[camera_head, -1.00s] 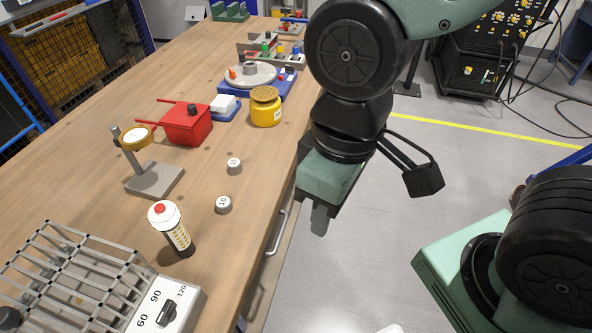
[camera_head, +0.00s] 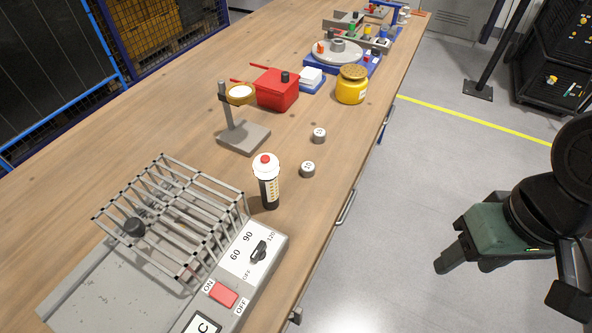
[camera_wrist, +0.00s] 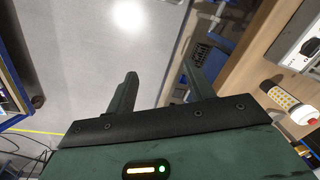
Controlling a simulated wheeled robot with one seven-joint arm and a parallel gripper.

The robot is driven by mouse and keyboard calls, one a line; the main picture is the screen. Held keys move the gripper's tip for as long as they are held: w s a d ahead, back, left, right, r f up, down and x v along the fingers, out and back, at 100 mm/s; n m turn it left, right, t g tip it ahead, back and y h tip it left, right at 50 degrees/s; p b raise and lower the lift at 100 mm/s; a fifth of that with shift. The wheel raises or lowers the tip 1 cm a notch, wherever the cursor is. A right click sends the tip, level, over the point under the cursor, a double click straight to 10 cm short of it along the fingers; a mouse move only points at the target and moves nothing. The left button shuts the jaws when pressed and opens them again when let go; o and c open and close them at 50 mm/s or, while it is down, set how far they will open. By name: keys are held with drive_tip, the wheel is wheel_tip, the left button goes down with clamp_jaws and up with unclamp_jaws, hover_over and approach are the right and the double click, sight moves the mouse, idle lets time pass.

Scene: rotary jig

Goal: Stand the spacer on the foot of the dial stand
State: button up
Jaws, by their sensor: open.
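The dial stand (camera_head: 228,108) stands on the table at middle left of the head view, with a round gold-rimmed dial (camera_head: 240,93) on its post. Its flat grey foot (camera_head: 248,138) looks bare. Two short grey cylinders with white, numbered tops stand right of it: a nearer one (camera_head: 308,169) and a farther one (camera_head: 319,135). They look like spacers; I cannot tell which is meant. My gripper (camera_head: 452,262) is off the table's right side, above the floor. In the wrist view my gripper (camera_wrist: 160,85) is open, with nothing between its fingers.
A bottle with a red-tipped white cap (camera_head: 266,180) stands near the cylinders. A wire rack (camera_head: 172,205) and a control box with a dial (camera_head: 258,252) lie nearer. A red box (camera_head: 276,92), a yellow jar (camera_head: 351,88) and a rotary jig (camera_head: 338,55) stand farther back.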

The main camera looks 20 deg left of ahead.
drive_tip(key=w+a+f+m+g+y+p, duration=0.1)
drive_tip(key=a+f+m+y+p, duration=0.15)
drive_tip(key=f+m, duration=0.4)
drive_tip(key=m+t+y+p, duration=0.3)
drive_tip(key=m+t+y, duration=0.45)
drive_tip(key=m, duration=1.35)
approach(311, 168)
drive_tip(key=shift+w+a+f+g+y, duration=0.6)
drive_tip(key=shift+w+a+f, duration=0.4)
drive_tip(key=shift+a+f, duration=0.2)
drive_tip(key=shift+r+p+x, duration=0.1)
drive_tip(key=shift+p+x, duration=0.5)
drive_tip(key=shift+x, duration=0.7)
drive_tip(key=shift+r+p+x, duration=0.15)
drive_tip(key=shift+p+x, duration=0.4)
drive_tip(key=shift+x, duration=0.8)
drive_tip(key=shift+a, duration=0.1)
clamp_jaws()
